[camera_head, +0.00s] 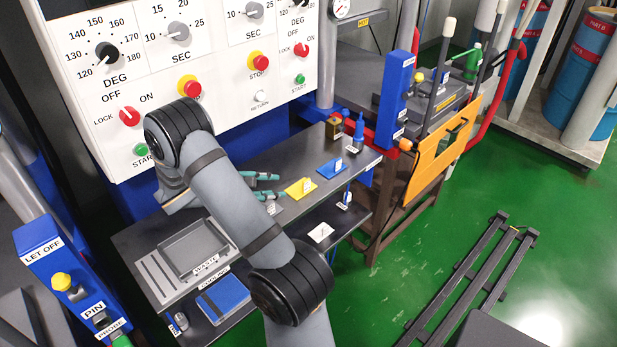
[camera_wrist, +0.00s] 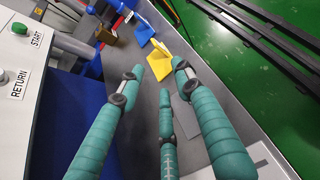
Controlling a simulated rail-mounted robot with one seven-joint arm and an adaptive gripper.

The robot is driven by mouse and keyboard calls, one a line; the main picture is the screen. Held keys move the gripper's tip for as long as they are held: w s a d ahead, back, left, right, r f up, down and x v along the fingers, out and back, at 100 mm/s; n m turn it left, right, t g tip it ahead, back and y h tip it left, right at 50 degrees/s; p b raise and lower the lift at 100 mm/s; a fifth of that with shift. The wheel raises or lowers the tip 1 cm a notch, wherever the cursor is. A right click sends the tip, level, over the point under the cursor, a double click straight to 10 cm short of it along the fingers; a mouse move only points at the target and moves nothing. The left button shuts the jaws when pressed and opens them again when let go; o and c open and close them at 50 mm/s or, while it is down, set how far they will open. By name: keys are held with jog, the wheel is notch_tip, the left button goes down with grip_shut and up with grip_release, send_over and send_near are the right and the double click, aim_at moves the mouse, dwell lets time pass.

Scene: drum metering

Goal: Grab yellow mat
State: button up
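A blue mat (camera_head: 332,167) lies just beyond the yellow one. A grey tray (camera_head: 193,250) is at the near end. The control panel (camera_head: 215,60) rises behind the bench.

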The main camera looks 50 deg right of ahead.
jog(key=shift+n, duration=0.4)
jog(key=x, duration=0.2)
jog(key=r+x, duration=0.1)
jog(key=x, duration=0.2)
jog(key=p+x, duration=0.1)
jog(key=x, duration=0.1)
jog(key=shift+s+d+r, duration=0.1)
jog(key=shift+s+d, duration=0.25)
jog(key=shift+d, duration=0.1)
jog(key=p+x, duration=0.1)
jog(key=x, duration=0.4)
grip_shut()
